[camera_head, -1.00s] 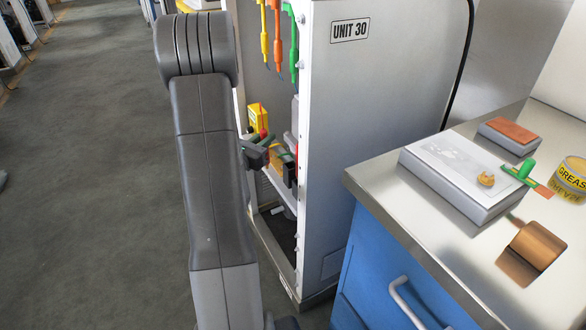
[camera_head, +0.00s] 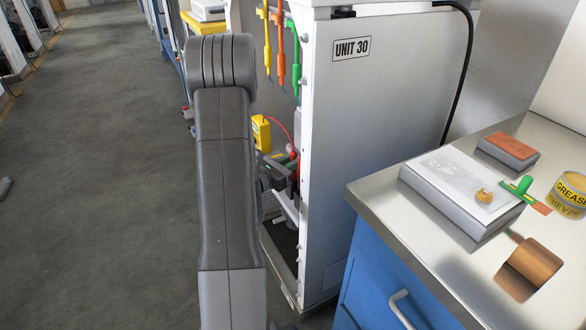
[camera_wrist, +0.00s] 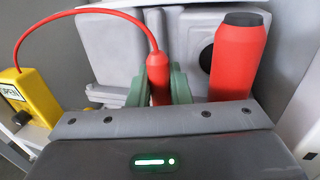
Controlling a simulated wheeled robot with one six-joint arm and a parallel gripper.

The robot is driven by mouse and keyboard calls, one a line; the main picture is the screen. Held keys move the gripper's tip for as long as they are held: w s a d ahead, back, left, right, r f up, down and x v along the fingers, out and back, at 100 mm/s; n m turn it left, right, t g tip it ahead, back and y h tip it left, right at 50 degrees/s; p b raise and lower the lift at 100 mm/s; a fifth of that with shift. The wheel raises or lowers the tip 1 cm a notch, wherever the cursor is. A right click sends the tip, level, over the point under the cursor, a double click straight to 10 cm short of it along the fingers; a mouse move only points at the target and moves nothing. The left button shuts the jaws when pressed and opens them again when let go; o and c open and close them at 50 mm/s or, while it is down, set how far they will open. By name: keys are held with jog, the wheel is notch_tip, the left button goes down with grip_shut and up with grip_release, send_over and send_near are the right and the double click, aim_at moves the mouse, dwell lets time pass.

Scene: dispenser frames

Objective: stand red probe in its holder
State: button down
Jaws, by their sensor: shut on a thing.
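The red probe (camera_wrist: 159,85) stands roughly upright in the wrist view, with a red cable (camera_wrist: 85,17) running from its top to a yellow box marked OPEN (camera_wrist: 38,100). My gripper (camera_wrist: 159,82) is shut on the probe, with a greenish finger on each side. Its lower end is hidden behind the gripper body. In the head view my gripper (camera_head: 278,165) is at the open front of the UNIT 30 cabinet (camera_head: 390,130), partly hidden by my arm. I cannot clearly pick out the probe's holder.
A larger red cylinder with a dark top (camera_wrist: 238,55) stands close to the right of the probe. Grey moulded parts (camera_wrist: 110,50) are behind. Yellow, orange and green tools (camera_head: 281,50) hang above.

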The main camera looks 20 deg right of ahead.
jog(key=shift+f, duration=0.85)
jog(key=shift+f, duration=0.1)
jog(key=c, duration=1.3)
grip_release()
jog(key=shift+c, duration=0.2)
jog(key=shift+r, duration=0.2)
jog(key=p+v, duration=0.1)
jog(key=v, duration=1.1)
jog(key=shift+f, duration=0.1)
